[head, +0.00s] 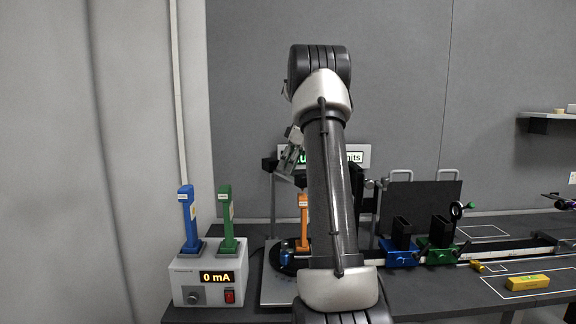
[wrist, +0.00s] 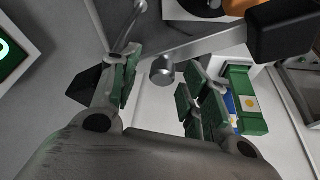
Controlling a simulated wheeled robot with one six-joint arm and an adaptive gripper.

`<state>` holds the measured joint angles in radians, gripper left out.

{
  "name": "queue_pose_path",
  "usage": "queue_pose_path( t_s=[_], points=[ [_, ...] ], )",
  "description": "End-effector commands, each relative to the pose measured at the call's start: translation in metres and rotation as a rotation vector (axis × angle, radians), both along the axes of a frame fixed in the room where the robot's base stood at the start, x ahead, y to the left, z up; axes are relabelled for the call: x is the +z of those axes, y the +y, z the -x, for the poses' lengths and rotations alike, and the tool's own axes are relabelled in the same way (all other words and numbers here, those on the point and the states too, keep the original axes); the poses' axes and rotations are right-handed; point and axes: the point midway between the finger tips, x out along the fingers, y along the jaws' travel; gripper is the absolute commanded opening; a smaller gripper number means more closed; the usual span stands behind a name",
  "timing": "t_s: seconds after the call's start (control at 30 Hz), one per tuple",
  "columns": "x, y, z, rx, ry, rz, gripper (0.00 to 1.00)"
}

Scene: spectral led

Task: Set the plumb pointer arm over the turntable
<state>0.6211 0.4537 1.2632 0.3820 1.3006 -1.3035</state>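In the wrist view, a grey bar (wrist: 212,44) runs from a black block (wrist: 283,30) at upper right to a metal cylinder (wrist: 162,70); it looks like the pointer arm. My gripper (wrist: 163,88) is open, with its green-padded fingers on either side of the cylinder in the picture. I cannot tell whether a finger touches it. The turntable (head: 280,258), a dark disc, is partly hidden behind my arm in the head view. My gripper (head: 291,153) shows small above the turntable there, partly hidden by my arm. An orange-handled piece (head: 304,213) stands at the turntable.
A white meter box (head: 206,280) reading 0 mA holds upright blue (head: 188,215) and green (head: 226,215) pieces at left. A yellow block (head: 527,283) lies front right. A display sign (head: 352,156) stands behind my arm.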

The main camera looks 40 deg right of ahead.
Motion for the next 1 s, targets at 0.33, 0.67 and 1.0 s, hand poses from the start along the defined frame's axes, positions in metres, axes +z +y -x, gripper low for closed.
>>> queue_pose_path(
  t_s=[0.33, 0.67, 1.0],
  points=[
    [0.015, -0.004, 0.005, -0.001, 0.0, 0.0, 0.46],
    [0.081, -0.02, 0.027, -0.002, -0.002, 0.001, 0.46],
    [0.11, -0.026, 0.038, -0.001, 0.001, -0.001, 0.46]
  ],
)
